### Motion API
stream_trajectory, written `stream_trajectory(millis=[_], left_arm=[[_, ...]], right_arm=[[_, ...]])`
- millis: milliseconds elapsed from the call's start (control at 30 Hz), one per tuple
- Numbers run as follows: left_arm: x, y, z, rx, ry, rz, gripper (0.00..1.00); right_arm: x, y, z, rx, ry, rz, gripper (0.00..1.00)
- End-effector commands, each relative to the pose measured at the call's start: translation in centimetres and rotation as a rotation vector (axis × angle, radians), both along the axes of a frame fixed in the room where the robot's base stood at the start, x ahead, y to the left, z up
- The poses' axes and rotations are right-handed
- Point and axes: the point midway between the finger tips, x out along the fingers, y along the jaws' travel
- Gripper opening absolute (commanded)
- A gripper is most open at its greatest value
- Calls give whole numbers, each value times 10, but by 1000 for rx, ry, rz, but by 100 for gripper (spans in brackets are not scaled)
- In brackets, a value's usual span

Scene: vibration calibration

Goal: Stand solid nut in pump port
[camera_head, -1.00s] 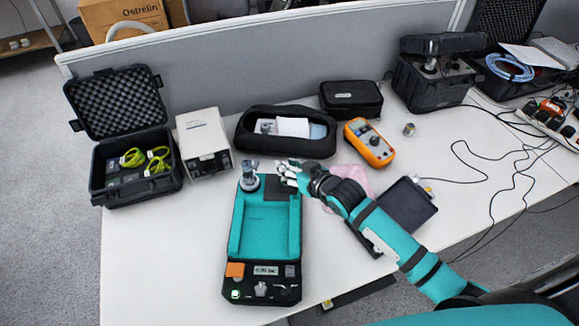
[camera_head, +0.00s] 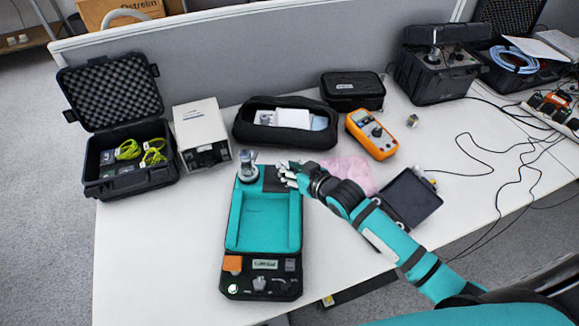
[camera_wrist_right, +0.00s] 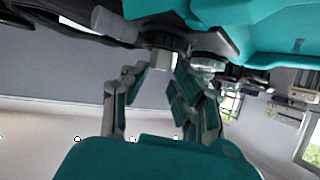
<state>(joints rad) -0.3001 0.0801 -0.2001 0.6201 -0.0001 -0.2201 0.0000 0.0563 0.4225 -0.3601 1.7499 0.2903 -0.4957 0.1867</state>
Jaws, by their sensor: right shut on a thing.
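The teal and black pump unit (camera_head: 232,215) lies on the white table, with a grey metal fitting (camera_head: 247,172) standing at its far left corner. I cannot make out the port opening. My right gripper (camera_head: 283,174) is over the far right end of the unit. The right wrist view shows its fingers (camera_wrist_right: 158,88) shut on a small shiny metal piece, which looks like the solid nut (camera_wrist_right: 164,60), close to the unit's dark end. Whether the nut touches the unit is unclear. My left gripper is out of view.
A black case with yellow-green cables (camera_head: 128,187), a white box (camera_head: 203,160), a black pouch (camera_head: 240,128) and an orange multimeter (camera_head: 371,134) stand around the unit. A pink cloth (camera_head: 347,171) and an open dark case (camera_head: 414,197) lie by my right arm. The table's front left is clear.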

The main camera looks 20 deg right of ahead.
Motion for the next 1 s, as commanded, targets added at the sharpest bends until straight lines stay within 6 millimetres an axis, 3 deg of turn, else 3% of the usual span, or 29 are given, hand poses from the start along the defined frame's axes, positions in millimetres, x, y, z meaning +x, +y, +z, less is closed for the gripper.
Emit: stream_trajectory(millis=[1000], left_arm=[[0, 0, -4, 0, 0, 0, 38]], right_arm=[[-1, 0, -13, -2, 7, 0, 0]])
